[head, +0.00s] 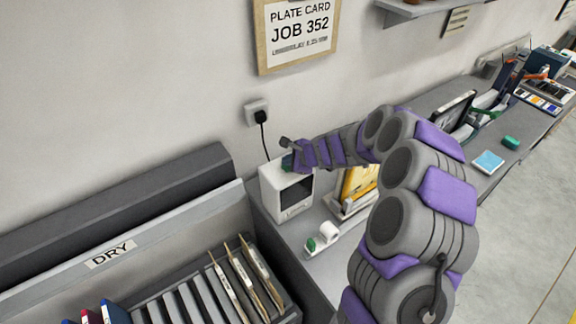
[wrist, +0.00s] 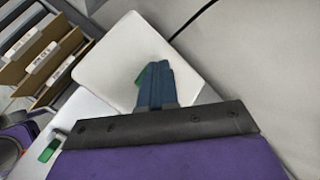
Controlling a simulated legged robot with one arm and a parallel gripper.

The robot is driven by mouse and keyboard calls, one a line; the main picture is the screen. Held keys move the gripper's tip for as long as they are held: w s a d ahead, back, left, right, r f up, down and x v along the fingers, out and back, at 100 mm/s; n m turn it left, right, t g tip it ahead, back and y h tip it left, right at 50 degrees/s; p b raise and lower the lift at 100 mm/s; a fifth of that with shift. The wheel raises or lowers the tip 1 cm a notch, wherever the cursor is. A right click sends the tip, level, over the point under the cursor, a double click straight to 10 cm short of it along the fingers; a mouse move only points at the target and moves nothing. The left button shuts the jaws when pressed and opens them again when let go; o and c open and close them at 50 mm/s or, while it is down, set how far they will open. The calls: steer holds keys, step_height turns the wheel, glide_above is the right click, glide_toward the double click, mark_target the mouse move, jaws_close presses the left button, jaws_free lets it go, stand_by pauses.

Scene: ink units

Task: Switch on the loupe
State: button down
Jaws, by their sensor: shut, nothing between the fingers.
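A white box-shaped device (head: 285,192) with a dark front window stands against the wall and looks like the loupe. Its white top face (wrist: 125,52) fills the upper middle of the wrist view. My gripper (head: 289,162) is over the top of this device, shut and empty.
A wall socket with a black plug (head: 258,114) is behind the device. A dark rack of plates (head: 200,295) marked DRY stands to the left. A small white item with a green part (head: 325,236) and a yellow object (head: 356,187) are to the right.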

steer(key=shift+a, duration=0.5)
steer(key=shift+d, duration=1.1)
steer(key=shift+d+f, duration=0.2)
steer(key=shift+d, duration=0.25)
steer(key=shift+a+f, duration=0.15)
steer(key=shift+a, duration=0.55)
steer(key=shift+d, duration=0.1)
steer(key=shift+d+r, duration=0.15)
steer(key=shift+r, duration=0.35)
steer(key=shift+p, duration=0.3)
